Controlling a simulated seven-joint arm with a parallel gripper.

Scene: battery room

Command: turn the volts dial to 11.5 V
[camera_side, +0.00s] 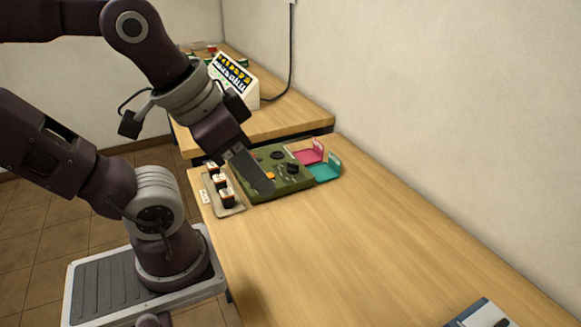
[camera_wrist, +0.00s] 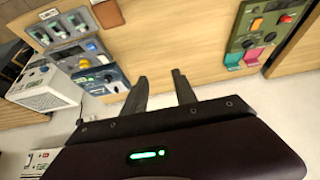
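A green control unit (camera_side: 268,178) lies on the wooden bench, with black dials (camera_side: 292,168) on its top. The unit also shows at the upper right of the wrist view (camera_wrist: 240,44), with a red and an orange-red part on it. The dial markings are too small to read, so I cannot tell which is the volts dial or its setting. My gripper (camera_side: 266,189) slants down in front of the unit in the side view and hides part of it. In the wrist view my gripper's fingers (camera_wrist: 159,74) stand apart with nothing between them.
A white display box (camera_side: 245,92) is on the far bench. The near bench is mostly clear.

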